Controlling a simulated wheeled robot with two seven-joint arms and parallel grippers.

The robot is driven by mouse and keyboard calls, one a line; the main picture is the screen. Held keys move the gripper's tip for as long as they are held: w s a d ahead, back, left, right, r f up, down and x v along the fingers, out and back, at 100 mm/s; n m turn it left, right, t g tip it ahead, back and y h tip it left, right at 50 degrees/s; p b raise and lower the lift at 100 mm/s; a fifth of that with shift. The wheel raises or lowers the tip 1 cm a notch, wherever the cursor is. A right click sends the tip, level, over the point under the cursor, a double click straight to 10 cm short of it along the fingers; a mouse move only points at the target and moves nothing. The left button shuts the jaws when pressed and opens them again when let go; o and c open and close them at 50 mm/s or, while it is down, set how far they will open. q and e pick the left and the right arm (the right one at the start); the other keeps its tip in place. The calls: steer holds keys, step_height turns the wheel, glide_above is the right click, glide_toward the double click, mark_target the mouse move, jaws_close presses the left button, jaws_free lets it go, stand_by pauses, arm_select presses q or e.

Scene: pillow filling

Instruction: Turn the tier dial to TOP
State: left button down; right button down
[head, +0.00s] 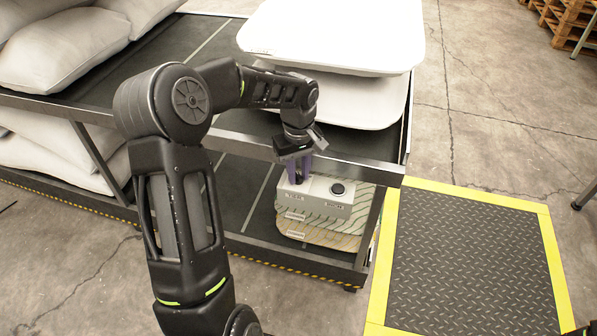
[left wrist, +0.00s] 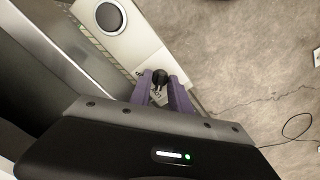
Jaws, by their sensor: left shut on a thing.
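The light grey control box (head: 325,203) is on the front of the lower part of the rack, with labels too small to read surely. The tier dial (left wrist: 159,78) is a small black knob on it. My left gripper (head: 298,177) reaches down to the box's left side, and in the left wrist view its purple fingers (left wrist: 160,92) are on either side of the dial, shut on it. The fingers hide most of the dial in the head view. Its pointing direction cannot be read. My right gripper is not in view.
A round black button (head: 338,188) is at the box's right. The rack's metal edge (head: 352,168) runs just above the box. White pillows (head: 62,48) lie at the left, and white slabs (head: 335,35) are stacked on top. A yellow-edged floor mat (head: 470,265) is clear.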

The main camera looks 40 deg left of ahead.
arm_select(q)
steer(key=shift+m, duration=0.3)
steer(key=m+p, duration=0.1)
steer(key=m, duration=0.2)
steer(key=shift+r+m, duration=0.1)
steer(key=shift+m, duration=0.2)
steer(key=m, duration=0.3)
steer(key=shift+m+p, duration=0.3)
steer(key=shift+p, duration=0.1)
steer(key=m+p, duration=0.1)
steer(key=m, duration=0.3)
steer(key=shift+m+p, duration=0.35)
steer(key=shift+m, duration=1.65)
steer(key=c, duration=1.2)
jaws_free()
